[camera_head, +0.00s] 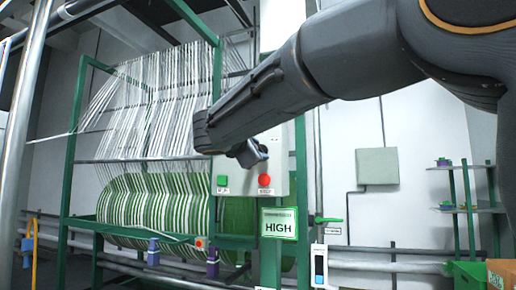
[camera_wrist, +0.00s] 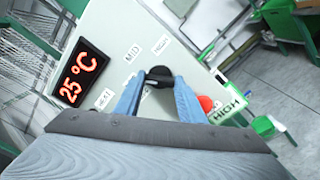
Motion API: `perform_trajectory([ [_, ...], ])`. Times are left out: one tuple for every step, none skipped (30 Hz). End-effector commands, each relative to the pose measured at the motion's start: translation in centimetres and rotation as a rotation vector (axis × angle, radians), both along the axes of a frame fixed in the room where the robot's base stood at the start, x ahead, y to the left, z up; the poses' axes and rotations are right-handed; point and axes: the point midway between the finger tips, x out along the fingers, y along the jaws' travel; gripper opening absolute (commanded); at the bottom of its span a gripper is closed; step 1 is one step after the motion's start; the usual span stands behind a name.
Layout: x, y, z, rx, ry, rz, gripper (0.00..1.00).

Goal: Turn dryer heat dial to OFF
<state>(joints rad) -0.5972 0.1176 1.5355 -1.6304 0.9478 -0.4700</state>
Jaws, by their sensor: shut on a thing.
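The control box (camera_head: 285,165) is a pale panel on the green frame. In the wrist view its face carries a display (camera_wrist: 82,73) reading 25 °C in red. The black heat dial (camera_wrist: 159,75) sits between the tips of my blue fingers, with a MID label (camera_wrist: 131,54) and a HIGH label (camera_wrist: 161,45) beyond it. My gripper (camera_wrist: 159,80) is shut on the dial. The dial's pointer direction cannot be told.
A red button (camera_head: 264,180) and a green button (camera_head: 222,181) sit low on the box. A green-framed HIGH sign (camera_head: 278,223) hangs below. Green-and-white striped webbing (camera_head: 150,205) wraps a drum at left. Shelves (camera_head: 468,207) stand at right.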

Motion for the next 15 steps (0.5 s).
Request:
perform_trajectory([
  [-0.02,-0.02,0.06,-0.042,0.016,-0.001,0.14],
  [-0.01,-0.01,0.07,-0.069,0.026,-0.001,0.14],
  [-0.02,-0.02,0.07,-0.105,0.039,-0.001,0.14],
  [-0.02,-0.02,0.07,-0.132,0.050,-0.001,0.14],
  [-0.02,-0.02,0.07,-0.158,0.059,-0.001,0.14],
  [-0.02,-0.02,0.07,-0.194,0.073,0.000,0.14],
  [-0.02,-0.02,0.05,-0.220,0.082,0.000,0.14],
  [-0.02,-0.02,0.05,-0.247,0.092,0.000,0.14],
  [-0.02,-0.02,0.05,-0.283,0.105,0.000,0.14],
  [-0.03,-0.02,0.07,-0.311,0.115,0.000,0.14],
  [-0.03,-0.02,0.09,-0.338,0.125,0.000,0.14],
  [-0.03,-0.02,0.11,-0.373,0.138,0.000,0.14],
  [-0.03,-0.02,0.12,-0.400,0.147,0.000,0.14],
  [-0.04,-0.02,0.13,-0.426,0.157,0.000,0.14],
  [-0.04,-0.02,0.13,-0.462,0.170,0.000,0.14],
])
